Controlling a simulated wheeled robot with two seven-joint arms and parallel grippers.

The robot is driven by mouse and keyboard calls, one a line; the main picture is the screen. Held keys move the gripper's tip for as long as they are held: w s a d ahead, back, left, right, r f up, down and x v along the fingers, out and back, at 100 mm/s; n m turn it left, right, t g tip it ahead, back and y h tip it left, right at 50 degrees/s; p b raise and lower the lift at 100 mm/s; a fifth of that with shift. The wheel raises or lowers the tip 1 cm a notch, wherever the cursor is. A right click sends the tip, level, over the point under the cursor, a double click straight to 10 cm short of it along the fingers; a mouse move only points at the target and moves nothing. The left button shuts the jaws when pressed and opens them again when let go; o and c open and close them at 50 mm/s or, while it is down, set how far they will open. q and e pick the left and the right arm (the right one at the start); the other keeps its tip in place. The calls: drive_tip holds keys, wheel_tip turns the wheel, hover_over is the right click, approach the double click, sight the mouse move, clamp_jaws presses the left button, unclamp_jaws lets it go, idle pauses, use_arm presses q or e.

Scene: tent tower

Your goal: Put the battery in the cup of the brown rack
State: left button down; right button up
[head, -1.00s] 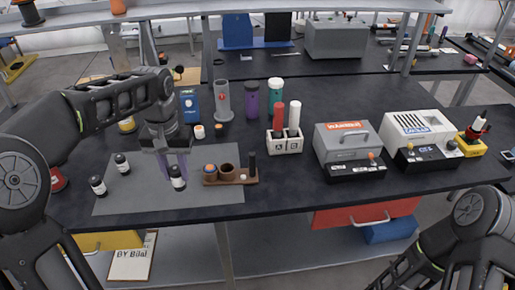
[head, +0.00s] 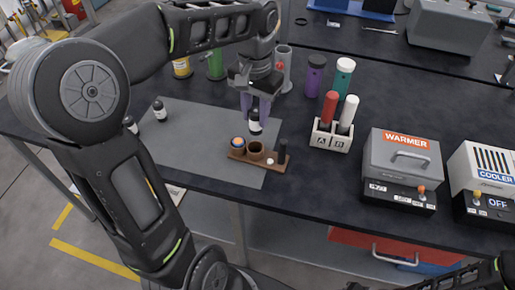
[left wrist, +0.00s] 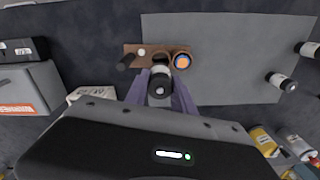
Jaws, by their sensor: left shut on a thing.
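My left gripper (head: 256,112), with purple fingers, is shut on a small black cylinder with a white band, taken as the battery (head: 255,127). It holds the battery upright, just above the brown rack (head: 274,161). The rack's open brown cup (head: 256,149) is right below the battery. In the left wrist view the battery (left wrist: 160,88) covers part of the rack (left wrist: 131,49), so its exact gap to the cup cannot be told. An orange-and-blue round thing (head: 238,143) sits at the rack's left end and a black post (head: 282,150) at its right. My right gripper is out of view.
The rack stands on a grey mat (head: 190,140). Two similar black-and-white cylinders (head: 159,110) (head: 131,125) stand at the mat's left. A white holder (head: 328,139) with red and white tubes stands right of the rack, with the warmer (head: 402,160) beyond.

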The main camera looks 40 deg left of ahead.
sight(255, 130)
use_arm(q)
wheel_tip(255, 130, down, 6)
drive_tip(key=shift+r+p, duration=0.1)
drive_tip(key=shift+p, duration=0.2)
drive_tip(key=shift+f+p, duration=0.3)
drive_tip(key=shift+f, duration=1.6)
drive_tip(key=shift+s+f, duration=0.1)
